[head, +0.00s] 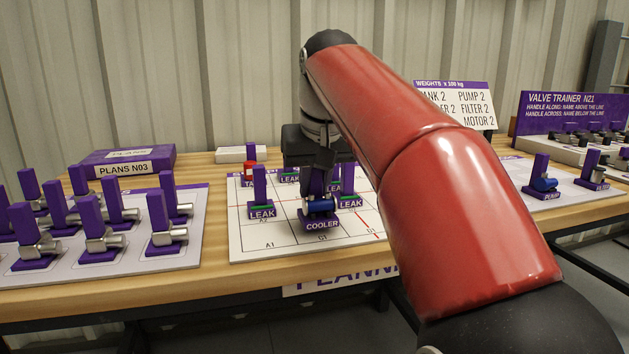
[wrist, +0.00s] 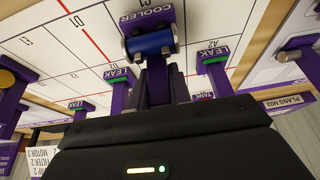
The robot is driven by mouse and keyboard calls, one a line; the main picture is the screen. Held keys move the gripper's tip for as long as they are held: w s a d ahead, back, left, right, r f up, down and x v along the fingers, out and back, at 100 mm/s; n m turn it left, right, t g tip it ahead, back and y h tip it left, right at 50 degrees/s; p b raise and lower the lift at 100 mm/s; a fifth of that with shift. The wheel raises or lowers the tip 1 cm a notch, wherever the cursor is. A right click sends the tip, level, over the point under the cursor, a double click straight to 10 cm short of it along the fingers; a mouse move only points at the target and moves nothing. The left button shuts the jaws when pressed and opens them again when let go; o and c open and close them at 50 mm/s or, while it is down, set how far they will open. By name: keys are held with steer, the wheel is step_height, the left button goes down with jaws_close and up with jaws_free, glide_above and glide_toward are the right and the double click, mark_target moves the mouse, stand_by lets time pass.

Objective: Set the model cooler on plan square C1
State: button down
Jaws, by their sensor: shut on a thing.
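The model cooler (head: 321,208) has a purple base labelled COOLER and a blue cylinder. In the wrist view it also shows (wrist: 150,42), upright between my fingers. My gripper (head: 322,182) is shut on its purple upright from above. The cooler is over the white plan board (head: 255,245), just behind a printed label that looks like C1. I cannot tell whether the base touches the board. My arm hides the board's right part.
Leak models (head: 262,205) stand close on both sides of the cooler, and a red tank model (head: 250,172) stands behind. Purple valve models crowd the left panel (head: 185,225). A pump model (head: 542,182) is at right. The board's front left is clear.

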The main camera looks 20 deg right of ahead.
steer(key=shift+f+b, duration=0.55)
steer(key=shift+f, duration=0.15)
stand_by(0.6)
steer(key=c, duration=1.2)
jaws_free()
steer(key=shift+r+p, duration=0.7)
steer(key=shift+p, duration=0.15)
step_height(320, 180, up, 7)
steer(key=p, duration=0.7)
steer(key=shift+f, duration=0.1)
steer(key=shift+s, duration=0.1)
steer(key=s+f+t, duration=0.1)
steer(key=s+f, duration=2.1)
steer(key=f, duration=0.1)
